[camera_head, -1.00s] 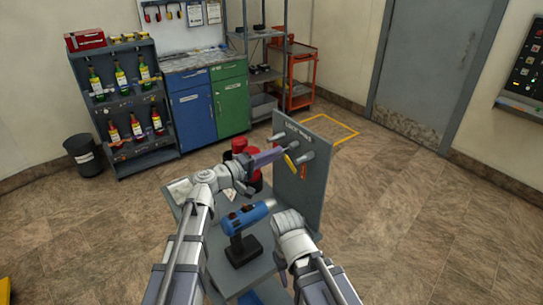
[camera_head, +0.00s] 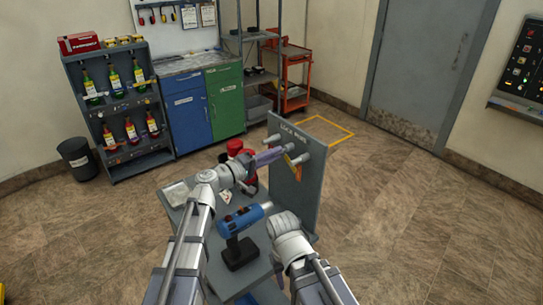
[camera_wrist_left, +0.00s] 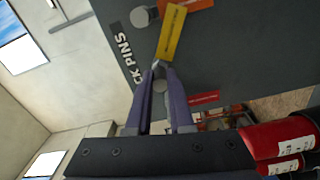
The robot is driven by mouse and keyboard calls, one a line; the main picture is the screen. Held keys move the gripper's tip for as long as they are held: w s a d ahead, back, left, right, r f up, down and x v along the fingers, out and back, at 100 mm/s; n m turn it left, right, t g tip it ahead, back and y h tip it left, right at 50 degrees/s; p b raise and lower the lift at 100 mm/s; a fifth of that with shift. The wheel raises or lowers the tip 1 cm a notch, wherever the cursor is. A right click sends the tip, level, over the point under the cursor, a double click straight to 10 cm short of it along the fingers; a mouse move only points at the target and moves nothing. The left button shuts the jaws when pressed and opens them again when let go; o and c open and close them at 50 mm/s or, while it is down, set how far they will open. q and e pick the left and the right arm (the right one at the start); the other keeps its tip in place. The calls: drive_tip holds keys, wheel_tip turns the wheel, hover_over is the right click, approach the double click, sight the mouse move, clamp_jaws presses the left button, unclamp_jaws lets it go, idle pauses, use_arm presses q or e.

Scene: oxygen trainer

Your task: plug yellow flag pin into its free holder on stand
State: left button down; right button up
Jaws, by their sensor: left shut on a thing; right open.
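The grey stand panel (camera_head: 285,185) labelled for lock pins rises at the far end of the cart. Grey round holders stick out of it, one near the gripper (camera_head: 318,148). My left gripper (camera_head: 286,150) is shut on the yellow flag pin (camera_head: 292,160) close to the panel. In the left wrist view the yellow flag (camera_wrist_left: 172,34) hangs just beyond the fingertips (camera_wrist_left: 160,66). Whether the pin touches a holder cannot be told. My right gripper (camera_head: 290,238) is lower, its fingers mostly hidden by its wrist.
Red cylinders (camera_wrist_left: 278,145) stand beside the left gripper. A red tag (camera_wrist_left: 198,99) hangs lower on the panel. Floor to the right is clear.

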use_arm(q)
drive_tip(key=shift+w+d, duration=0.45)
drive_tip(key=shift+d, duration=0.1)
drive_tip(key=c, duration=0.7)
unclamp_jaws()
drive_tip(key=shift+d, duration=0.1)
drive_tip(key=v, duration=0.8)
drive_tip(key=shift+f, duration=0.1)
